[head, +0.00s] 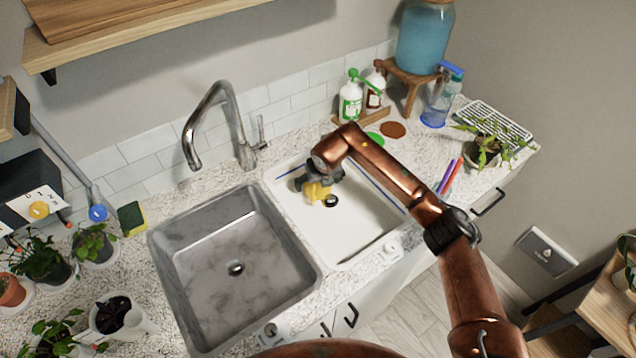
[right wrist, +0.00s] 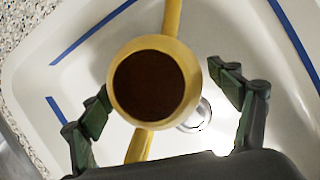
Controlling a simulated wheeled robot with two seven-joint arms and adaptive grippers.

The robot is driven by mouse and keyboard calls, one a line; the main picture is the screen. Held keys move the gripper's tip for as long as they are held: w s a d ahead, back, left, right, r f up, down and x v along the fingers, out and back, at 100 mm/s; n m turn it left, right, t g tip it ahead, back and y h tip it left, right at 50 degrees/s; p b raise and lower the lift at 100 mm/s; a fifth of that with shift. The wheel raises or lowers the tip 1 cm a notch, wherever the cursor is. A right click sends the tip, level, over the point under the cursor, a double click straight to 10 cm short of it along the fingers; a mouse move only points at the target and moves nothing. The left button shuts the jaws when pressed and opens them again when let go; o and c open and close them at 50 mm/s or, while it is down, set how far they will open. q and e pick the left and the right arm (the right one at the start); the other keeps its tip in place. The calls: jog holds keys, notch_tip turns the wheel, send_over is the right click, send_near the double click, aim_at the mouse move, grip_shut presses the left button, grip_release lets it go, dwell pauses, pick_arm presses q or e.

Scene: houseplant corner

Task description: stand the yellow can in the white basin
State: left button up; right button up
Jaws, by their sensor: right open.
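The yellow can (head: 318,191) is inside the white basin (head: 352,240), close to the drain. In the right wrist view the can (right wrist: 193,88) shows its round open top and dark inside, with yellow parts sticking out on two opposite sides. It looks upright; its base is hidden, so contact with the basin floor cannot be seen. My left gripper is not in view.
The grey sink (head: 215,290) lies left of the basin, with the faucet (head: 222,110) behind. More plants are at far left.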

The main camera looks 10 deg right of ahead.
jog(key=p+v, duration=0.2)
jog(key=v, duration=1)
jog(key=shift+r, duration=0.15)
